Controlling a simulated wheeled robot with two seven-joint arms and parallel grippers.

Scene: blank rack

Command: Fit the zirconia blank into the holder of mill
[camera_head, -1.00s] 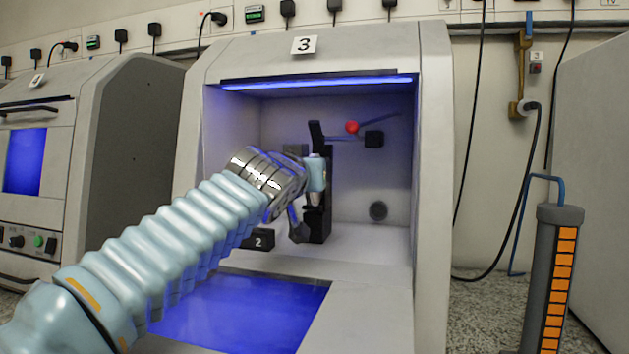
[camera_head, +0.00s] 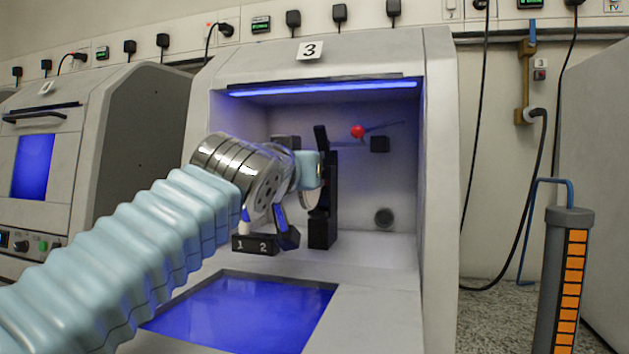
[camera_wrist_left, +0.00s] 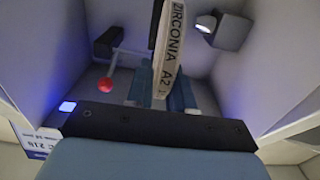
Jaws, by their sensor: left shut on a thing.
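The zirconia blank (camera_wrist_left: 168,45) shows edge-on in the left wrist view, a pale disc rim lettered "ZIRCONIA A2". My left gripper (camera_wrist_left: 160,88) is shut on it, with a blue finger on each side. In the head view my left gripper (camera_head: 311,170) is inside the open chamber of mill 3 (camera_head: 440,150), in front of a black upright fixture (camera_head: 322,228), which looks like the holder. The gripper and wrist hide part of this fixture. My right gripper is out of view.
A red-knobbed lever (camera_head: 357,132) and a dark block (camera_head: 380,144) are at the chamber's back. A black block marked 1 and 2 (camera_head: 254,244) sits below my wrist. An orange-striped post (camera_head: 567,280) stands outside at right.

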